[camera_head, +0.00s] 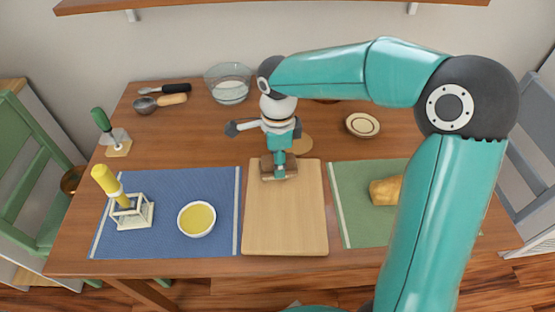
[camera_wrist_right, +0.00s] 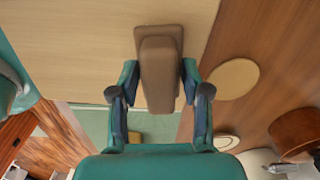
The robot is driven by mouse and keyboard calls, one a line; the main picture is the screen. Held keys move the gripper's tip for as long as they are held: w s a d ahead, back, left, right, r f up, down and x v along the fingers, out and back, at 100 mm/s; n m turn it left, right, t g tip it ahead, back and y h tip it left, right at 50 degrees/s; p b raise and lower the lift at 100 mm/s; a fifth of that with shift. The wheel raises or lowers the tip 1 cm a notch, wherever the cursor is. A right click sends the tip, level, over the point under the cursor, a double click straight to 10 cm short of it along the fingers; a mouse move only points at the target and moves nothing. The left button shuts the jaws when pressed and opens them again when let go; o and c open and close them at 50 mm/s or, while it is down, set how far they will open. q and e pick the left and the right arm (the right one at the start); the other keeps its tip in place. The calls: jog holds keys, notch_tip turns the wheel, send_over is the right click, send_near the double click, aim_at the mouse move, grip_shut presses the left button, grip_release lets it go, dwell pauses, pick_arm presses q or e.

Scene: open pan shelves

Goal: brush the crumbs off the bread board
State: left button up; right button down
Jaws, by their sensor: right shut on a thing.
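The bread board (camera_head: 285,222) is a pale wooden board between two mats at the front of the table; it fills the upper left of the right wrist view (camera_wrist_right: 75,40). My right gripper (camera_head: 279,163) points down over the board's back end. It is shut on a brown brush (camera_head: 267,170), which also shows between the two fingers in the right wrist view (camera_wrist_right: 158,75). The brush is at the board's surface; I cannot tell whether it touches. I can make out no crumbs on the bare part of the board. My left gripper is not in view.
Bread (camera_head: 385,190) lies on the green mat (camera_head: 356,225) to the right. A glass bowl (camera_head: 230,90) and a saucer (camera_head: 362,125) stand behind.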

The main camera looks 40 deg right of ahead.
jog(key=shift+r+p, duration=2.3)
jog(key=shift+r, duration=1)
jog(key=shift+f, duration=0.1)
